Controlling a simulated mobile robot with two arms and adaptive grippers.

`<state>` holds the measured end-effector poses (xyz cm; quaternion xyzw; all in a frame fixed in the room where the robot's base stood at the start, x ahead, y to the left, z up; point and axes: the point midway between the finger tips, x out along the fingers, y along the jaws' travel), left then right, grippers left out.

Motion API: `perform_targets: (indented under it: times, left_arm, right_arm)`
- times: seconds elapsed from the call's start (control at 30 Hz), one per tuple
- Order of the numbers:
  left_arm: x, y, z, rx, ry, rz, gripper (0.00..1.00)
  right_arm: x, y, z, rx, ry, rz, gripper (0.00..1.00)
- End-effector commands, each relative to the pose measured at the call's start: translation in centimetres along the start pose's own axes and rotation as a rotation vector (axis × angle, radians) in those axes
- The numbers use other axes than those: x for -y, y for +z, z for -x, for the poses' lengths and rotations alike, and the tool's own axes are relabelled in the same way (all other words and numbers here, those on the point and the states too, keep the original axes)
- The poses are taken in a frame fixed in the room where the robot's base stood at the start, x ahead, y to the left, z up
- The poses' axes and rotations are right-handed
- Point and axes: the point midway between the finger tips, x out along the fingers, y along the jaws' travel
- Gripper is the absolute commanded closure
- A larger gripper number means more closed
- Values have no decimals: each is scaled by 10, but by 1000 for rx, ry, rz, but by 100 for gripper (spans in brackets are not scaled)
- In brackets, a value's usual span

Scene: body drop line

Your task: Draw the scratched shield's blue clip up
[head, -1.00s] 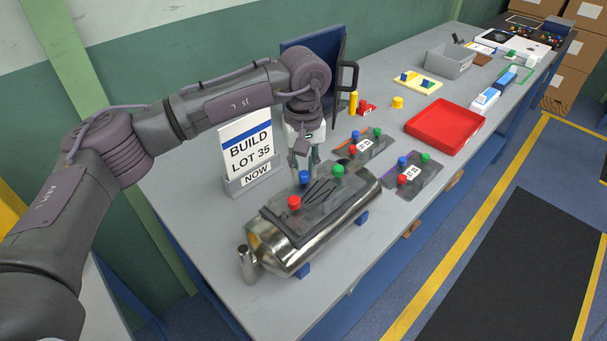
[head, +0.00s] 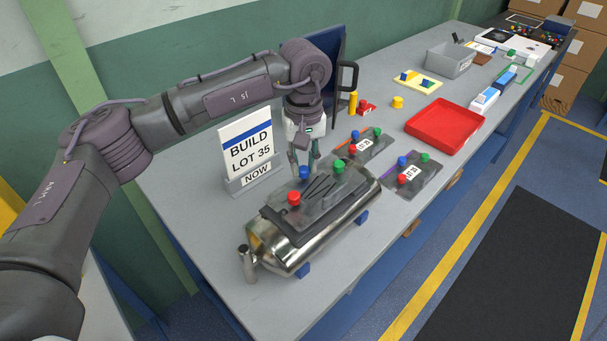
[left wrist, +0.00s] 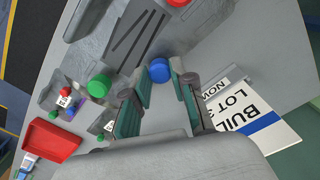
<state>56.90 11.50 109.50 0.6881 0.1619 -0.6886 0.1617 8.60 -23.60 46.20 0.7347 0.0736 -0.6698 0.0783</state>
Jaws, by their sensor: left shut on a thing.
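The scratched shield (head: 283,213) is a grey plate with dark slashes, lying on a silver canister (head: 345,220). It carries a red clip (head: 294,199), a green clip (head: 339,166) and the blue clip (head: 306,172) at its far left corner. My left gripper (head: 301,168) reaches down to that corner, shut on the blue clip, which shows between its fingertips in the left wrist view (left wrist: 160,70). The green clip (left wrist: 99,86) shows beside the fingers there. The clip's lower part is hidden. My right gripper is not in view.
The build-lot sign (head: 247,146) stands close left of the gripper. Two other clipped plates, one at the back (head: 361,147) and one at the right (head: 411,176), lie near the canister. A red tray (head: 445,126) lies farther right. A dark blue panel (head: 335,75) stands behind.

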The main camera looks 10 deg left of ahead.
Motion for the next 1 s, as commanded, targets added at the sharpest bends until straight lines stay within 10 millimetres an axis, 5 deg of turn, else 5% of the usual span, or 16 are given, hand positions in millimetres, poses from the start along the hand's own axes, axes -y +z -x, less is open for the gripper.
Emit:
perform_targets:
  times: [0.6,0.63,0.77,1.0]
  left_arm:
    - [0,0,6,0,1,0,100]
    - [0,0,6,0,1,0,72]
    - [0,0,6,0,1,0,50]
    - [0,0,6,0,1,0,50]
  right_arm:
    - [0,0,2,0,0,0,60]
    - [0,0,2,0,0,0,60]
    - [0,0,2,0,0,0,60]
    - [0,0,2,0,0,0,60]
